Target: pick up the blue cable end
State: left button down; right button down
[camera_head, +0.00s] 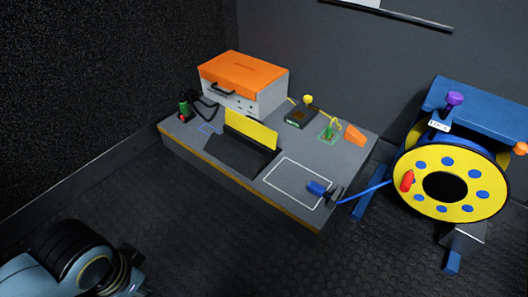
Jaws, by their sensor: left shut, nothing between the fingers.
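The blue cable end (316,188) is a short blue plug. It lies at the front right of the grey bench top, over the right side of a white outlined rectangle. A dark round piece (335,195) is beside it, and the blue cable (364,191) runs from there to the yellow reel (425,154). My left gripper (136,270) is at the lower left, dark and partly hidden behind my arm. It is shut and empty, well apart from the bench and the cable end. My right gripper is out of view.
The grey bench (218,181) carries an orange-topped case (243,73), a black stand with a yellow panel (251,130), a green connector (184,109), a black box with a yellow knob (300,116) and an orange wedge (354,135). The dark floor before it is clear.

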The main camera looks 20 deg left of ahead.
aim_at(319, 190)
jog(key=i+j+z, duration=0.2)
jog(key=z, duration=0.15)
jog(key=i+j+z, duration=0.15)
jog(key=j+z, duration=0.2)
jog(key=j, duration=0.15)
jog(key=i+j+z, duration=0.15)
jog(key=j+z, duration=0.2)
